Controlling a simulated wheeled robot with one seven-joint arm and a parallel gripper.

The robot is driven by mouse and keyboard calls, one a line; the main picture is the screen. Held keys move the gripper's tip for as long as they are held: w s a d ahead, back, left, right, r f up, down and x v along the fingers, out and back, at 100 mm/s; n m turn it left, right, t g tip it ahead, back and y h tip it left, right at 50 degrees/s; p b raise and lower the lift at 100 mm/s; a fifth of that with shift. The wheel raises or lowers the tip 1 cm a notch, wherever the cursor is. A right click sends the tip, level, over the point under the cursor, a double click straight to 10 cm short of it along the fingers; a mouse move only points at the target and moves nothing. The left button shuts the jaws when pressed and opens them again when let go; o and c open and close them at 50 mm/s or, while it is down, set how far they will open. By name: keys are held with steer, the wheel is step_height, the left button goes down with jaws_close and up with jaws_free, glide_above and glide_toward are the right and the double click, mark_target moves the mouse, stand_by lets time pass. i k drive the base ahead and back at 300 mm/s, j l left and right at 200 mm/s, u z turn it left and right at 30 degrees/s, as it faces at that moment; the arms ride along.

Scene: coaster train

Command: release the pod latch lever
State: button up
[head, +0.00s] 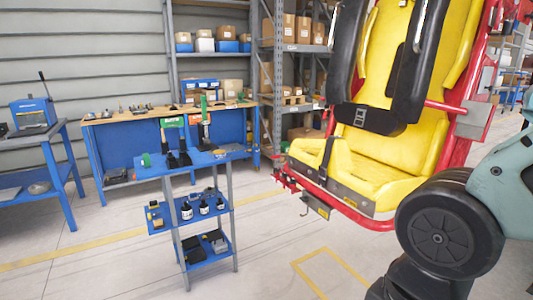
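The coaster pod seat (375,165) is yellow on a red frame, at the right in the head view. A black padded restraint (372,120) with a belt buckle lies over its front. Small metal parts (318,207) hang at the lower front edge of the frame; I cannot tell whether one of them is the latch lever. My arm fills the lower right corner and covers part of the pod's right side. My gripper is not in view.
A blue tool cart (190,165) with bottles and tools stands left of the pod. A blue workbench (140,135) and shelving (290,75) with boxes stand behind it. Another blue bench (35,150) is at the left. The floor in front is clear.

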mark_target(281, 156)
steer(key=i+j, duration=0.3)
steer(key=i, duration=0.2)
steer(key=i+j, duration=0.25)
steer(key=i, duration=0.25)
steer(key=i+j+z, duration=0.15)
steer(key=i+j, duration=0.15)
steer(key=i+j+z, duration=0.1)
steer(key=i+j, duration=0.25)
steer(key=i+j+z, duration=0.15)
steer(key=i+j, duration=0.15)
steer(key=i+j+z, duration=0.15)
steer(key=i+j, duration=0.15)
steer(key=j, duration=0.25)
steer(key=i+j+z, duration=0.1)
steer(key=i+j, duration=0.15)
steer(key=j, duration=0.2)
steer(key=i+j+z, duration=0.15)
steer(key=j, duration=0.3)
steer(key=i, duration=0.1)
